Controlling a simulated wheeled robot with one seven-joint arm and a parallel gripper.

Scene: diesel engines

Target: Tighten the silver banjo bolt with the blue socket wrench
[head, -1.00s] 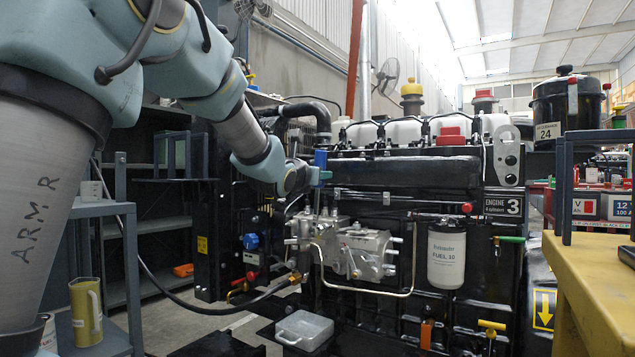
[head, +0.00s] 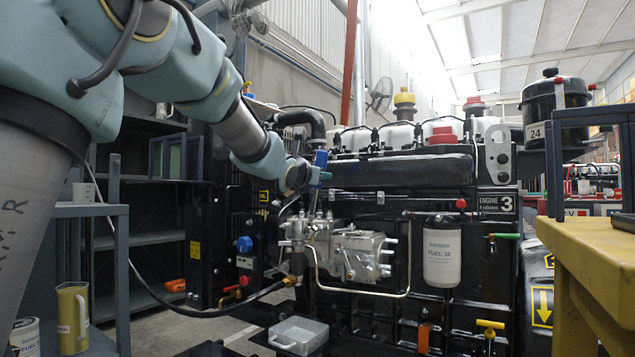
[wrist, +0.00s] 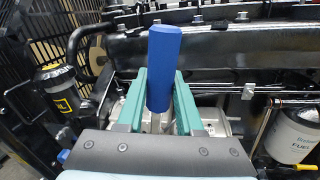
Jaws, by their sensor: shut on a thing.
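The blue socket wrench shows as a blue handle (head: 320,158), upright at the end of my arm. In the wrist view the blue handle (wrist: 164,62) stands between the two green fingers of my gripper (wrist: 158,92), which is shut on it. A thin silver shaft shows below the handle. My gripper (head: 318,176) is above the silver fuel pump (head: 362,255) on the engine's side. Several silver fittings (head: 300,230) stand at the pump's left part. I cannot single out the silver banjo bolt, and the wrench's lower end is hidden or too small to tell whether it touches anything.
A black hose (head: 225,310) runs to the engine's lower left. A white fuel filter (head: 441,252) hangs right of the pump. A grey metal tray (head: 298,335) sits low in front. A yellow bench (head: 590,270) stands at right, a grey shelf (head: 100,210) at left.

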